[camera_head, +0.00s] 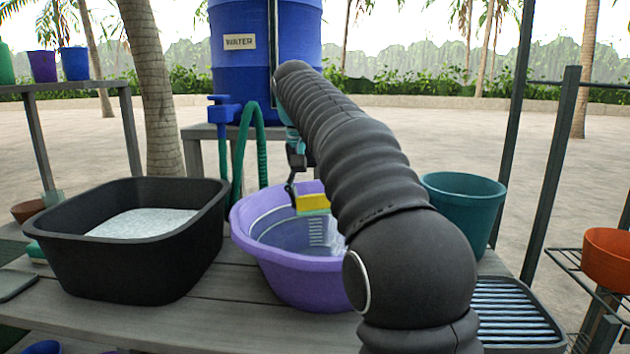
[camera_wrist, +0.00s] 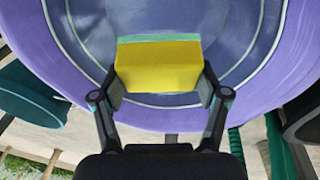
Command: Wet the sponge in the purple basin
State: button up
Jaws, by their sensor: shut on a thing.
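The purple basin (camera_head: 262,262) stands on the grey table in the middle of the head view and holds clear water (camera_head: 300,235). It also fills most of the wrist view (camera_wrist: 130,117). The sponge (camera_head: 313,202) is yellow with a green layer, and shows large in the wrist view (camera_wrist: 158,66). My gripper (camera_wrist: 159,85) is shut on the sponge, one finger on each side. In the head view the sponge is at the basin's far rim level, over the basin's opening. I cannot tell whether it touches the water. My arm hides the basin's right side.
A black tub (camera_head: 130,262) with pale contents stands left of the basin. A teal bucket (camera_head: 463,205) is behind right, and a ribbed tray (camera_head: 510,312) at right. A blue water barrel (camera_head: 240,75) with a green hose (camera_head: 240,150) stands behind.

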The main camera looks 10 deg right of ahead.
aim_at(314, 213)
notch_tip(314, 213, down, 7)
jog(key=b, duration=0.2)
dwell(0.3)
dwell(0.9)
notch_tip(314, 213, up, 3)
jog(key=shift+r+p, duration=0.15)
jog(key=shift+p, duration=1.1)
notch_tip(314, 213, up, 7)
jog(key=shift+r, duration=0.6)
